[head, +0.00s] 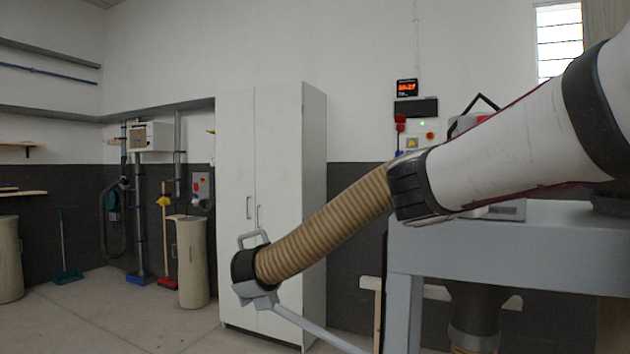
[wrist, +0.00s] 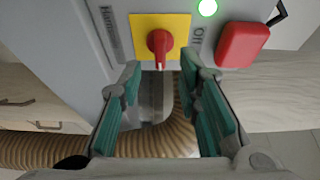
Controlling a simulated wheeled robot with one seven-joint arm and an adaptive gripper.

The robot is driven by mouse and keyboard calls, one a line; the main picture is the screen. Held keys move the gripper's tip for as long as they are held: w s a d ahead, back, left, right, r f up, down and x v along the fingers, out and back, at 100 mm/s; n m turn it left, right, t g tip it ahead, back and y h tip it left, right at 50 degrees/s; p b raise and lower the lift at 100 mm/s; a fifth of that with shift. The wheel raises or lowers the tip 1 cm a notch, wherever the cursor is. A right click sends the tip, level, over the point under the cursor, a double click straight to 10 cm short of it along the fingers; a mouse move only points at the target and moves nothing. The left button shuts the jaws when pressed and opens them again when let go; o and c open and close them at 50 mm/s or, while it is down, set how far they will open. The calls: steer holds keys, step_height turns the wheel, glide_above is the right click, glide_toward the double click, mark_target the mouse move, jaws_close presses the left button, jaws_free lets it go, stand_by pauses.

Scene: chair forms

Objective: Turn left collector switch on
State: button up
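A red rotary switch knob (wrist: 160,42) sits on a yellow plate (wrist: 143,22) on a grey panel in the wrist view. Its grip points down in the picture, towards my gripper. Small rotated lettering stands on both sides of the plate; I cannot read it surely. My gripper (wrist: 160,72) is open and empty, its two green-padded fingers just short of the knob, one on each side, apparently not touching it. In the head view my gripper does not show, and I cannot tell which panel there carries this knob.
A lit green lamp (wrist: 207,7) and a red box-shaped part (wrist: 242,44) sit right of the knob. A ribbed tan hose (wrist: 160,140) passes behind my fingers. In the head view a white cabinet (head: 275,180) stands centrally; the floor (head: 110,325) at left is open.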

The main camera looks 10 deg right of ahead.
steer(key=v, duration=0.8)
steer(key=w+a+r+n+t+y+p, duration=0.2)
steer(key=w+a+r+n+t+y, duration=0.1)
steer(key=a+n+t+y, duration=0.65)
steer(key=s+a+f+n+g+y+p, duration=0.25)
steer(key=a+f+n+y, duration=0.35)
steer(key=n, duration=0.5)
steer(key=s+a+f+n+g+y, duration=0.2)
steer(key=s+f+n+g, duration=0.4)
steer(key=s+f, duration=0.3)
steer(key=s+d+f+n+g+h+p, duration=0.1)
steer(key=s+d+f+g, duration=0.2)
steer(key=s+f, duration=0.2)
steer(key=s+d+f+n+g+h, duration=0.1)
steer(key=s+d+f+n+g, duration=0.1)
steer(key=s+f, duration=0.3)
steer(key=s+d+g, duration=0.1)
steer(key=s, duration=0.3)
steer(key=shift+g+p, duration=0.3)
steer(key=shift+p, duration=0.1)
